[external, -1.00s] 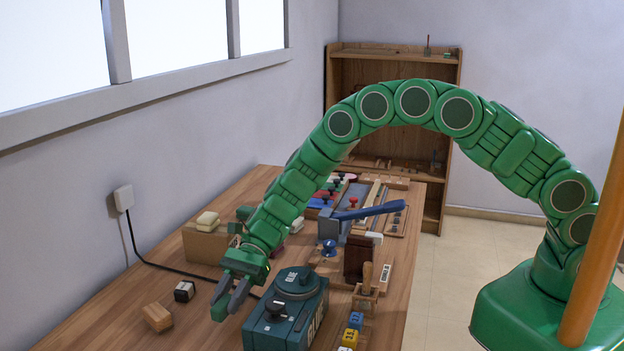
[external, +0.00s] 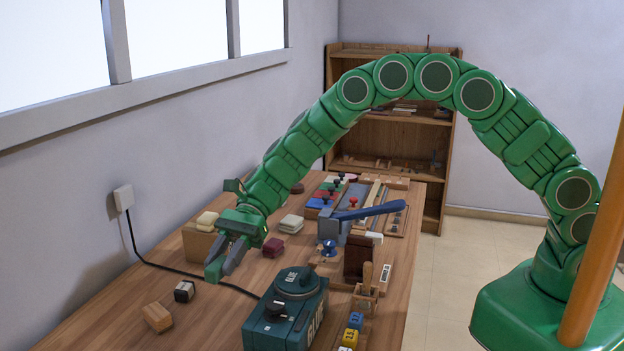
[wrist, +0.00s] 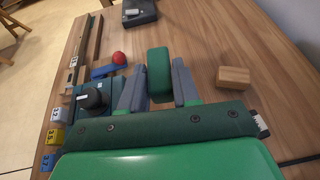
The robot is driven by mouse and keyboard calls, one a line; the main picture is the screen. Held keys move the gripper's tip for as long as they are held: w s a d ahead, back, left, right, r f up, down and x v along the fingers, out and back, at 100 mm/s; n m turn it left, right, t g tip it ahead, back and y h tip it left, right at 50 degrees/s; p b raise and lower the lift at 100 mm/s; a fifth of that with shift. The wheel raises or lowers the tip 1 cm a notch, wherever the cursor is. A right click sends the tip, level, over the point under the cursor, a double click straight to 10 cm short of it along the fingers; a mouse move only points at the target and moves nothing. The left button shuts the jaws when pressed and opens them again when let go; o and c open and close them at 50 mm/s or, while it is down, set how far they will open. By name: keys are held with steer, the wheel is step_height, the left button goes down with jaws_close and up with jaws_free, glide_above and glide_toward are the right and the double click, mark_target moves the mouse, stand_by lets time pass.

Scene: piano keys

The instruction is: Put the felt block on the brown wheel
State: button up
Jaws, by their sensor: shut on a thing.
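My gripper (external: 224,262) is shut on a green block with rounded edges, which I take to be the felt block (wrist: 159,75). In the wrist view the block stands between the two grey fingers. In the external view the block (external: 213,268) shows at the fingertips, raised above the table. A small dark brown round thing (external: 297,188), perhaps the brown wheel, lies on the table behind my gripper, partly hidden by my arm. I cannot tell for sure that it is the wheel.
A dark teal glue machine (external: 286,310) stands at the front, right of my gripper. A wooden block (external: 157,317) and a small black-and-white block (external: 184,291) lie front left. A box with cream pads (external: 201,238) and a maroon stack (external: 273,247) stand nearby. Bare tabletop lies between.

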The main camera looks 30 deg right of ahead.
step_height(320, 180, up, 14)
steer(key=f, duration=0.1)
steer(key=w+d+m+t+y, duration=0.1)
steer(key=w+d+m+t, duration=0.55)
steer(key=w, duration=0.75)
steer(key=w+d+m+t+y, duration=0.2)
steer(key=w+d+m+t, duration=0.5)
steer(key=w, duration=0.7)
steer(key=w+d+m+t+h, duration=0.3)
steer(key=w+d+m+h, duration=0.1)
steer(key=d, duration=0.6)
steer(key=w+d+m+t+h, duration=0.3)
steer(key=w+d+m+h, duration=0.15)
steer(key=d, duration=0.65)
steer(key=w+d+m+t+h, duration=0.3)
steer(key=w+d+m+h, duration=0.15)
steer(key=d, duration=0.55)
glide_above(298, 187)
steer(key=shift+w+d+f, duration=0.1)
steer(key=shift+d+f, duration=0.05)
steer(key=shift+f, duration=11.65)
